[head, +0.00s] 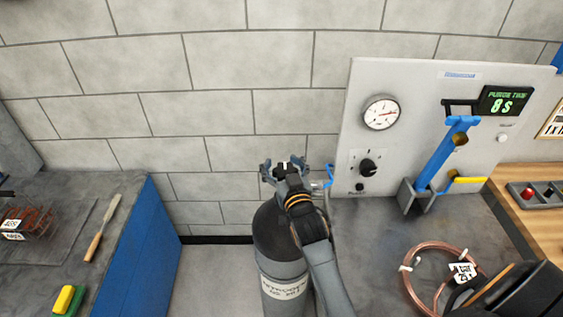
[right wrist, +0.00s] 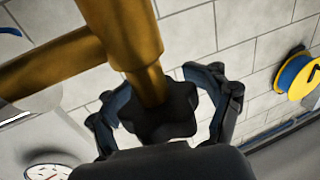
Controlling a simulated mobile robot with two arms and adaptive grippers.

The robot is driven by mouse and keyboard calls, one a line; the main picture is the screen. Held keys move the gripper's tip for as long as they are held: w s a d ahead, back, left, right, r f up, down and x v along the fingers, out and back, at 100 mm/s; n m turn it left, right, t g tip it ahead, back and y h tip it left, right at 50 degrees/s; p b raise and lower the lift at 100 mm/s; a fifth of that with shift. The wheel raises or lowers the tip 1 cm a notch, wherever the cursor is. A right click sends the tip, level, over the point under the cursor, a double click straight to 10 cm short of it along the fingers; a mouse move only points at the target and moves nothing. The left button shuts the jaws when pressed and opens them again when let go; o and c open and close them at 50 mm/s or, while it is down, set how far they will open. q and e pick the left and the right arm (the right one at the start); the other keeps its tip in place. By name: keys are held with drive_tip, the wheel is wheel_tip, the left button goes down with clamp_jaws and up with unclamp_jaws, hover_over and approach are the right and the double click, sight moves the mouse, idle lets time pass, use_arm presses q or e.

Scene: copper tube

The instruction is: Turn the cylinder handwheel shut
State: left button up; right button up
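The gas cylinder (head: 282,265), grey with a dark shoulder and a white label, stands upright on the floor between two benches. My right gripper (head: 284,170) is over its top and hides most of the valve in the head view. In the right wrist view the dark, lobed handwheel (right wrist: 165,118) sits at the end of a brass valve stem (right wrist: 138,45). The fingers of my right gripper are spread on both sides of the handwheel. A gap shows at the right finger; contact at the left finger is unclear. My left gripper is not in view.
A copper coil (head: 412,275) lies on the right bench. A blue-sided bench (head: 150,245) stands left of the cylinder.

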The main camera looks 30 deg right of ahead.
drive_tip(key=shift+s, duration=0.15)
drive_tip(key=v, duration=0.7)
drive_tip(key=shift+s, duration=0.15)
drive_tip(key=shift+a, duration=0.15)
